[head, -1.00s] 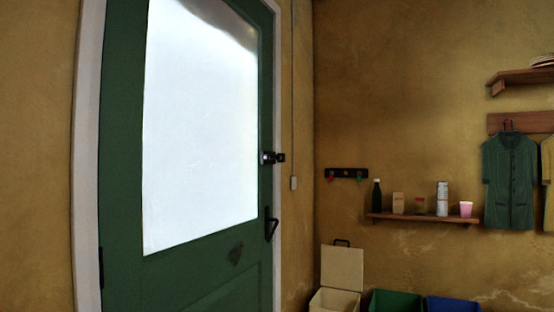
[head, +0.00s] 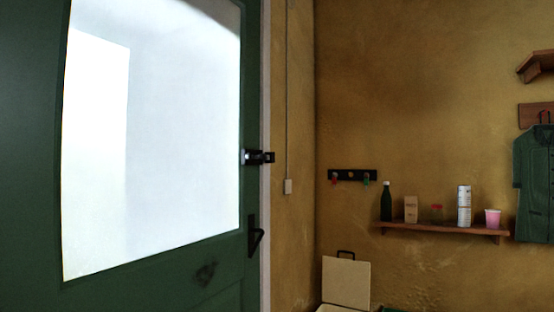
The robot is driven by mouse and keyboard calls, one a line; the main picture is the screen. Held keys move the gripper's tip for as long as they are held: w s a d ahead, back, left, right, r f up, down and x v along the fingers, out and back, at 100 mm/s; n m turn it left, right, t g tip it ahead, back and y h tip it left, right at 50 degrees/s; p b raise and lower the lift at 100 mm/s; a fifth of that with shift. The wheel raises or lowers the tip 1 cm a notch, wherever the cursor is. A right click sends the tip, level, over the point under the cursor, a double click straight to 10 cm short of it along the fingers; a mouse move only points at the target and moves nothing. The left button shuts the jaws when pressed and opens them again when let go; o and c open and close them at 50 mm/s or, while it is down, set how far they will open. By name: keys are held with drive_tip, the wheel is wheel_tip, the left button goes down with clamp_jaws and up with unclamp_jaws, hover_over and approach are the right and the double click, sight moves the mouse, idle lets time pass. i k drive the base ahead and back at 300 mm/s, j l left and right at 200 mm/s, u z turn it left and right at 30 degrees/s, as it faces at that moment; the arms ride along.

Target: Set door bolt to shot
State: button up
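The green door (head: 215,278) with a large bright glass pane fills the left of the head view and looks closed. The door bolt (head: 257,157) is a small dark and silvery fitting at the door's right edge, level with the lower half of the pane. I cannot tell from here whether it is shot or drawn. A black door handle (head: 255,238) sits below it on the same edge. My gripper is not in view.
A wooden shelf (head: 440,229) on the right wall holds a bottle, a can, a pink cup and other small items. A key rack (head: 352,175) hangs near the corner. A lidded bin (head: 346,281) stands below. A green coat (head: 533,180) hangs far right.

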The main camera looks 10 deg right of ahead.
sight(261, 156)
drive_tip(key=i+l, duration=0.3)
drive_tip(key=l, duration=0.15)
drive_tip(key=i+l, duration=0.3)
drive_tip(key=l, duration=0.15)
